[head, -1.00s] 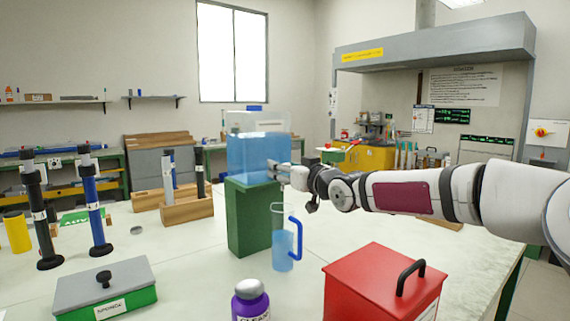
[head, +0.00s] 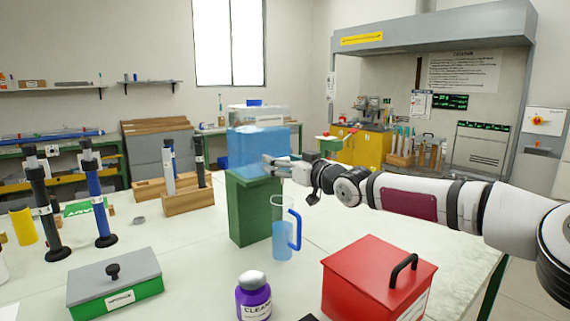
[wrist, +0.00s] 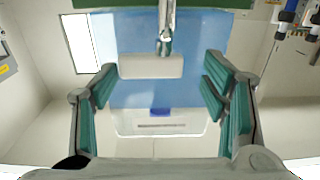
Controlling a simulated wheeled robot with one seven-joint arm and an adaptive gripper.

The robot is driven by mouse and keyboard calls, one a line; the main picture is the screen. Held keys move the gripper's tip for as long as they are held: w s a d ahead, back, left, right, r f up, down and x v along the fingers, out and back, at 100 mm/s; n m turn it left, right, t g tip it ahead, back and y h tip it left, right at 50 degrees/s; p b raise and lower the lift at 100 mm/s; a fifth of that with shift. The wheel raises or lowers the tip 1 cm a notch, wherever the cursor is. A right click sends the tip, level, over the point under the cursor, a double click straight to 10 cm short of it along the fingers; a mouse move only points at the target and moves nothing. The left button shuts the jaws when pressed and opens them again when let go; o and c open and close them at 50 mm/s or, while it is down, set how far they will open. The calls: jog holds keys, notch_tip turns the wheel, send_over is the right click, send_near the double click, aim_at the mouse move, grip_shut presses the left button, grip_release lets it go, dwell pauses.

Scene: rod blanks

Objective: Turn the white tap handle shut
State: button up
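The clear tank (head: 258,138) of blue water stands on a green block (head: 240,215) on the table. In the wrist view the tank (wrist: 200,35) fills the middle, with a metal tap (wrist: 166,38) near the top. The white handle (wrist: 150,67) is a wide flat bar beside the tap, lying across the gap between my fingers. My gripper (head: 270,160) is at the tank's right front. In the wrist view my gripper (wrist: 158,80) is open, its green pads apart on both sides of the bar. My gripper hides the tap in the head view.
A clear jug (head: 281,238) with a blue handle and blue liquid stands at the block's front. A purple bottle (head: 254,300) and a red box (head: 365,282) are nearer. A wooden rod rack (head: 188,202) stands left.

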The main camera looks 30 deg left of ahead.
jog(key=shift+w+d, duration=0.2)
jog(key=shift+w, duration=0.05)
jog(key=v, duration=1.2)
jog(key=shift+f, duration=0.1)
jog(key=shift+s, duration=0.15)
